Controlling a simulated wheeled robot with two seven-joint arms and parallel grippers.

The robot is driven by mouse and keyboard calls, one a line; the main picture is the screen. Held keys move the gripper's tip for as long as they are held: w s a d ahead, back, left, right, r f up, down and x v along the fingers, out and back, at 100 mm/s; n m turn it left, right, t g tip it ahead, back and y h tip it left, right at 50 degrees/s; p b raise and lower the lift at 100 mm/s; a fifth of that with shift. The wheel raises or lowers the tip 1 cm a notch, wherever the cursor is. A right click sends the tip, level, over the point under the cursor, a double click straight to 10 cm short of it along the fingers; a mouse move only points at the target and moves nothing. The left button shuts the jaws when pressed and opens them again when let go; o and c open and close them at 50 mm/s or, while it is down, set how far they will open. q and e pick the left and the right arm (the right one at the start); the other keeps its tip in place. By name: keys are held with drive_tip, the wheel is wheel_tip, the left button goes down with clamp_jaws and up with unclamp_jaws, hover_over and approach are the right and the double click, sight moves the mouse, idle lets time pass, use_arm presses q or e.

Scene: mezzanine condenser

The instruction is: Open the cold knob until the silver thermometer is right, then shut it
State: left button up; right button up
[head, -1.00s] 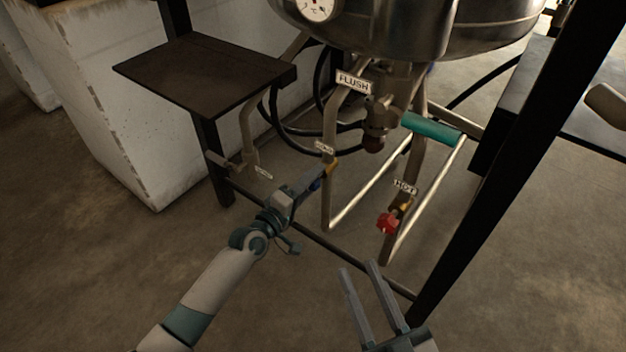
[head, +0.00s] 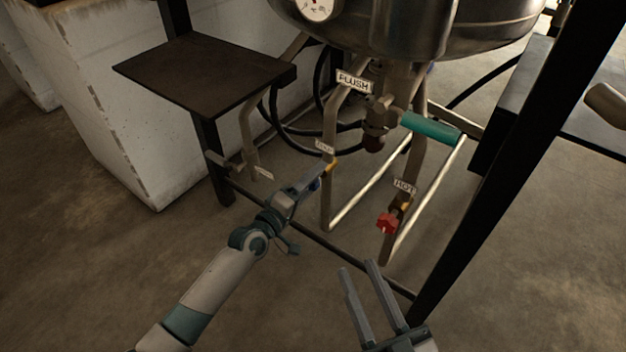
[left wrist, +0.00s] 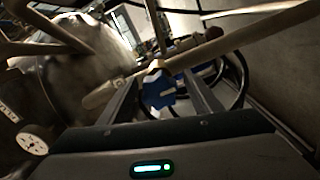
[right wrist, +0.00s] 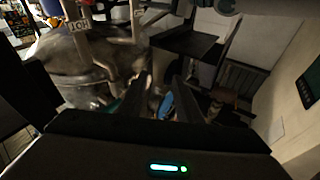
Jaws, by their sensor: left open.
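The cold knob (left wrist: 158,90) is blue and sits between the two fingers of my left gripper (left wrist: 160,80) in the left wrist view; contact cannot be told. In the head view the blue knob (head: 315,184) is mostly hidden by my left gripper (head: 322,175), which is open around it. A dial thermometer (head: 317,8) with white face and silver rim is cut off at the top of the head view; its reading is not legible. A dial also shows in the left wrist view (left wrist: 33,139). My right gripper (head: 356,265) is open and empty, low in front of the frame.
A red knob (head: 387,223) under a HOT label (head: 404,186) is on the pipe to the right. A FLUSH label (head: 354,82) and teal handle (head: 430,128) are above. A dark shelf (head: 205,70) and black frame post (head: 520,160) flank the pipes.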

use_arm(q)
drive_tip(key=p+v, duration=0.1)
drive_tip(key=v, duration=1.6)
drive_tip(key=shift+s+a+p, duration=0.15)
drive_tip(key=shift+p, duration=0.2)
use_arm(e)
wheel_tip(320, 180, down, 6)
drive_tip(key=w+g+h, duration=0.1)
drive_tip(key=g, duration=0.2)
drive_tip(key=shift+d+g, duration=0.3)
drive_tip(key=shift+d, duration=0.1)
